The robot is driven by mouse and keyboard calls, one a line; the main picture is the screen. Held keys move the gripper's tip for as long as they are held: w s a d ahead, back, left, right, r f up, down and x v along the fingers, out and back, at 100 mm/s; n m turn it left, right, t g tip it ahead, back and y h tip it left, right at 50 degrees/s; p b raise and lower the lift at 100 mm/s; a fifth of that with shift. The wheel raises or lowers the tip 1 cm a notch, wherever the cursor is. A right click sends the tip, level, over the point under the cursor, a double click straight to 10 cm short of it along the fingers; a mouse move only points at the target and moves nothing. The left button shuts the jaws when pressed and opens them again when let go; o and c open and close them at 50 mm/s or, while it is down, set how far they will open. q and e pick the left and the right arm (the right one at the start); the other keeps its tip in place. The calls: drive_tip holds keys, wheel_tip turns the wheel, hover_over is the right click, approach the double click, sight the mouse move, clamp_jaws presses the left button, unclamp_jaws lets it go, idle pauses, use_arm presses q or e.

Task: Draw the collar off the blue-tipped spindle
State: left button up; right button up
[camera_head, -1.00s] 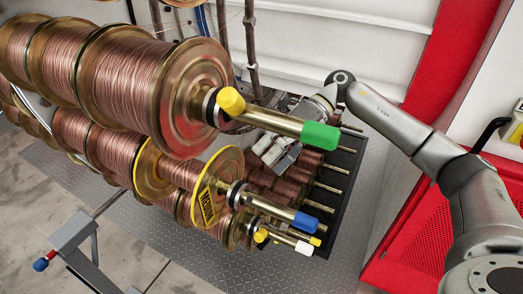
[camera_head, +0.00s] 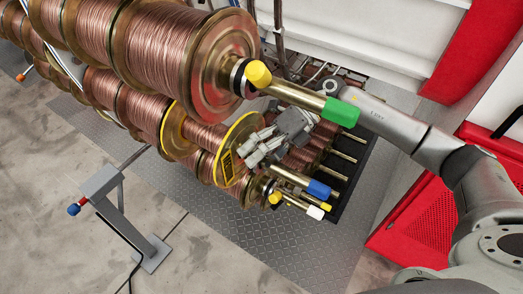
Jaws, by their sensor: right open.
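The blue-tipped spindle (camera_head: 293,177) sticks out to the lower right from a copper-wire spool with a yellow-rimmed flange (camera_head: 226,158). Its blue tip (camera_head: 318,189) is in plain view. The collar at the spindle's root, by the flange, is hidden behind my right gripper. My right gripper (camera_head: 256,150) is open, its fingers pointing down-left over the spindle's root, close to the flange. I cannot tell whether it touches the collar. My left gripper is not in view.
Above is a green-tipped spindle (camera_head: 305,98) with a yellow knob. Below are a white-tipped spindle (camera_head: 298,204) and its dark collar (camera_head: 267,187). A post with a red-and-blue knob (camera_head: 74,209) stands at lower left. A red cabinet (camera_head: 425,222) is at right. The lower-middle floor is clear.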

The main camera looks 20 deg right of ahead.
sight(320, 188)
drive_tip(key=c, duration=1.3)
drive_tip(key=shift+s+d+r, duration=0.15)
drive_tip(key=shift+s+d, duration=1.3)
drive_tip(key=shift+s, duration=0.3)
drive_tip(key=shift+s+d+r, duration=0.1)
drive_tip(key=shift+s+d, duration=0.6)
drive_tip(key=shift+s, duration=0.2)
drive_tip(key=shift+s+d, duration=0.65)
drive_tip(key=shift+s, duration=0.25)
drive_tip(key=shift+s+d+b, duration=0.4)
drive_tip(key=shift+s+d, duration=0.6)
drive_tip(key=shift+s, duration=0.3)
drive_tip(key=shift+s+d+b, duration=0.4)
drive_tip(key=shift+s+d, duration=0.6)
drive_tip(key=shift+s, duration=0.25)
drive_tip(key=shift+s+d, duration=0.7)
drive_tip(key=shift+s, duration=0.3)
